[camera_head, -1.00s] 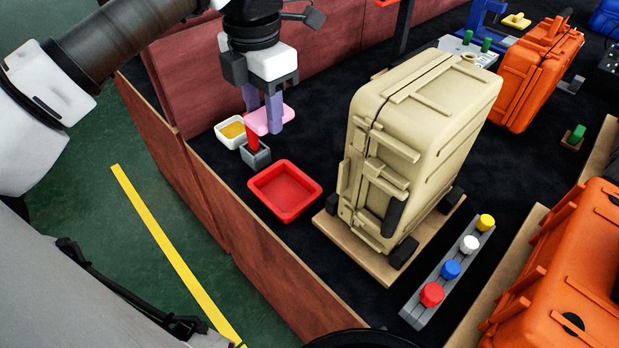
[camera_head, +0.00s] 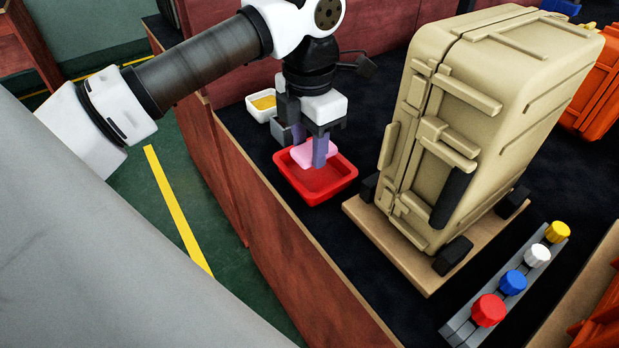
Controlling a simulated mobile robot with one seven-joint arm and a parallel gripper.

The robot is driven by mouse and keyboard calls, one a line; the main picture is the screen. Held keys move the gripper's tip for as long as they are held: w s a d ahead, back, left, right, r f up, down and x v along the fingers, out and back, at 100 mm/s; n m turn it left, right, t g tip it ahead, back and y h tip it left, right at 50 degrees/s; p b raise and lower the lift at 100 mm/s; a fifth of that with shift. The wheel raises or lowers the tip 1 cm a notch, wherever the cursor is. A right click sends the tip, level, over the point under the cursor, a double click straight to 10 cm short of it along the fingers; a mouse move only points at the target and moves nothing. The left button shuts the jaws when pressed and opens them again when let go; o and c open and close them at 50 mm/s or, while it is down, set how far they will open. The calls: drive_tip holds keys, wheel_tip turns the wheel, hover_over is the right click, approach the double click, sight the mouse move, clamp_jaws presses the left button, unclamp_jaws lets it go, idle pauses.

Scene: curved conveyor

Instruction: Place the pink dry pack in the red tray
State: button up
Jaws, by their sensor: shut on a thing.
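The pink dry pack (camera_head: 308,147) is a flat pink slab between the purple fingers of my gripper (camera_head: 308,153). My gripper points down and is shut on the pack. The red tray (camera_head: 343,183) is a shallow square tray on the dark surface near the wooden edge. The gripper and pack are over the back part of the tray in the picture. I cannot tell whether the pack touches the tray floor. The fingers and gripper body hide part of the pack and the tray's back rim.
A white bin (camera_head: 262,107) with yellow contents and a grey block (camera_head: 282,128) stand behind the tray. A large beige case (camera_head: 480,120) on a wooden board (camera_head: 385,236) stands to the right. A strip with coloured knobs (camera_head: 512,284) lies at the lower right.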

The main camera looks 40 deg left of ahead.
sight(309, 179)
drive_tip(key=shift+f+b, duration=1.4)
drive_tip(key=shift+f, duration=0.95)
drive_tip(key=shift+f, duration=0.3)
drive_tip(key=o, duration=1)
drive_tip(key=shift+r, duration=0.1)
drive_tip(key=shift+c, duration=0.2)
wheel_tip(309, 179, up, 12)
drive_tip(key=shift+r+p, duration=0.2)
drive_tip(key=shift+p, duration=0.85)
